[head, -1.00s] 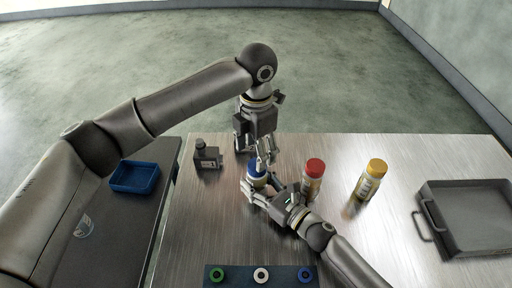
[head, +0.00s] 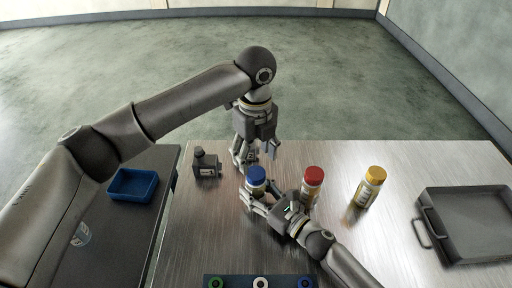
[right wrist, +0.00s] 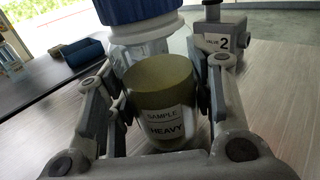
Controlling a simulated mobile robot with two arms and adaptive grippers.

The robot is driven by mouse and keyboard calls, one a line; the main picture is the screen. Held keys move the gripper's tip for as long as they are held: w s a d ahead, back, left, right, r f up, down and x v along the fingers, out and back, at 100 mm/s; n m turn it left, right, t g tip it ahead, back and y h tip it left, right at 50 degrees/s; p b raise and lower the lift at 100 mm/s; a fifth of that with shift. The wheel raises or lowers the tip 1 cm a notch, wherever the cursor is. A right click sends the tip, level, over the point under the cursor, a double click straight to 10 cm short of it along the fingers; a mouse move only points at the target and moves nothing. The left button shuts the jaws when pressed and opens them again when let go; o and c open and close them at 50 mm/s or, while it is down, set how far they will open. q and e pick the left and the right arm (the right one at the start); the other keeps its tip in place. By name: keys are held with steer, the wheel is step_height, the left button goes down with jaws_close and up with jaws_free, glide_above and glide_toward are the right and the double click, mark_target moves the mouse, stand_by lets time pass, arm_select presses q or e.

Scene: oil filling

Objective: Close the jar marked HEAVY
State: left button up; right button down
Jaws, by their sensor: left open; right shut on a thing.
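The jar marked HEAVY (right wrist: 163,105) stands upright in the right wrist view, its label reading SAMPLE HEAVY over yellowish contents. A blue cap (head: 256,174) sits on top of it, and the cap also shows in the right wrist view (right wrist: 140,12). I cannot tell how tight the cap is. My right gripper (head: 257,197) is shut around the jar's body, and its fingers hide much of the jar in the head view. My left gripper (head: 255,154) is open and empty, just above and behind the cap, apart from it.
A red-capped jar (head: 312,182) and a yellow-capped jar (head: 368,189) stand to the right. A grey tray (head: 428,208) is far right, a blue tray (head: 133,197) far left. A panel with coloured rings (head: 238,281) is at front.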

mark_target(256, 172)
arm_select(q)
steer(key=n, duration=0.5)
steer(key=shift+r, duration=0.2)
steer(key=n, duration=1)
steer(key=shift+r, duration=0.25)
steer(key=n, duration=0.6)
steer(key=shift+d+r, duration=0.1)
steer(key=shift+r, duration=0.1)
steer(key=n, duration=0.3)
steer(key=shift+r+n, duration=0.1)
steer(key=shift+n, duration=0.2)
steer(key=n, duration=0.4)
steer(key=shift+r, duration=0.15)
steer(key=shift+f, duration=4.05)
steer(key=shift+c, duration=0.3)
